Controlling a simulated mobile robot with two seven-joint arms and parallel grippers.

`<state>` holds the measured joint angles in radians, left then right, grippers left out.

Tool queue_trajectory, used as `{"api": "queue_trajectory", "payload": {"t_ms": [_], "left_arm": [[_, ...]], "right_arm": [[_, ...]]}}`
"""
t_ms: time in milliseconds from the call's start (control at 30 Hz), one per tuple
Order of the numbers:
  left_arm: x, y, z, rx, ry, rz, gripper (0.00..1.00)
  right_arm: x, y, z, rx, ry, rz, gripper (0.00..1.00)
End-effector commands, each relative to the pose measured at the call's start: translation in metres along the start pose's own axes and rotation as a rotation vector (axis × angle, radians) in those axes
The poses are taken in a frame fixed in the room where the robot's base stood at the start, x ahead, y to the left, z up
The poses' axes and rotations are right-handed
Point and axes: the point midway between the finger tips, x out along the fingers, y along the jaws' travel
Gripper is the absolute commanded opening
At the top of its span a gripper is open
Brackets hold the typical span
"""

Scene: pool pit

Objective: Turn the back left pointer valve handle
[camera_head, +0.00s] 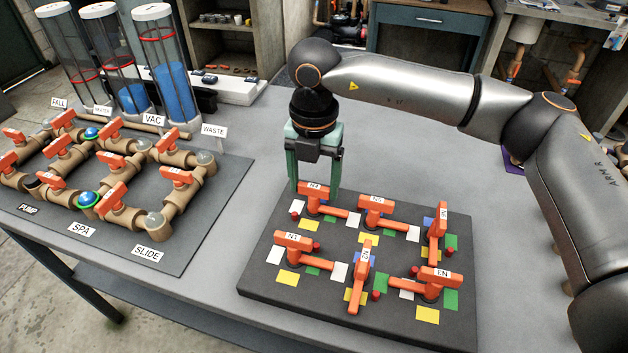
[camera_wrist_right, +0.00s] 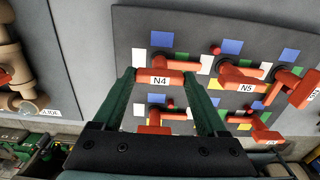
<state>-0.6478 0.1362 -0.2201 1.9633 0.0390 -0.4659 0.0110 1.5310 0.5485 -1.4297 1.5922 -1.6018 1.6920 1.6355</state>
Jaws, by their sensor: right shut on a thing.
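The back left pointer valve handle, an orange one labelled N4 (camera_head: 318,202), stands at the back left of the dark board (camera_head: 262,297). My right gripper (camera_head: 315,186) reaches down over it from behind, with its green fingers on either side of the handle's head. In the right wrist view the N4 handle (camera_wrist_right: 160,78) lies between the tips of the right gripper (camera_wrist_right: 160,84), which is shut on it. The handle's long arm points to the right in the head view. My left gripper is not in view.
Close to the right is handle N5 (camera_head: 376,203), then an upright-turned orange handle (camera_head: 437,228). In front are N1 (camera_head: 293,241), N2 (camera_head: 360,275) and another handle (camera_head: 432,284). A pipe manifold (camera_head: 125,218) stands at left. Bare table lies between the boards.

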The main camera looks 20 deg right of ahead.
Motion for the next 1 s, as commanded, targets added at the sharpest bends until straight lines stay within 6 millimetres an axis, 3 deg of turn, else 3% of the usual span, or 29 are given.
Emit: {"api": "queue_trajectory", "payload": {"t_ms": [167,200,400,767,1000], "left_arm": [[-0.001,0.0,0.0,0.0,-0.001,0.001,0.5],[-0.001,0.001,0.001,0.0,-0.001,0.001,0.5],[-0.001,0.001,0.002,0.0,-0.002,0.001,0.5],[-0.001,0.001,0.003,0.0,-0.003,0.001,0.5],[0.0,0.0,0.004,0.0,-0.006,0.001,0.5]], "right_arm": [[-0.002,0.0,0.002,0.001,-0.005,0.002,0.19],[-0.002,0.0,0.002,0.001,-0.005,0.002,0.76],[-0.001,0.0,0.001,0.0,-0.003,0.001,0.98],[-0.008,0.0,0.001,-0.001,-0.002,0.002,1.0],[-0.053,0.001,0.001,-0.001,-0.005,0.005,1.0]]}}
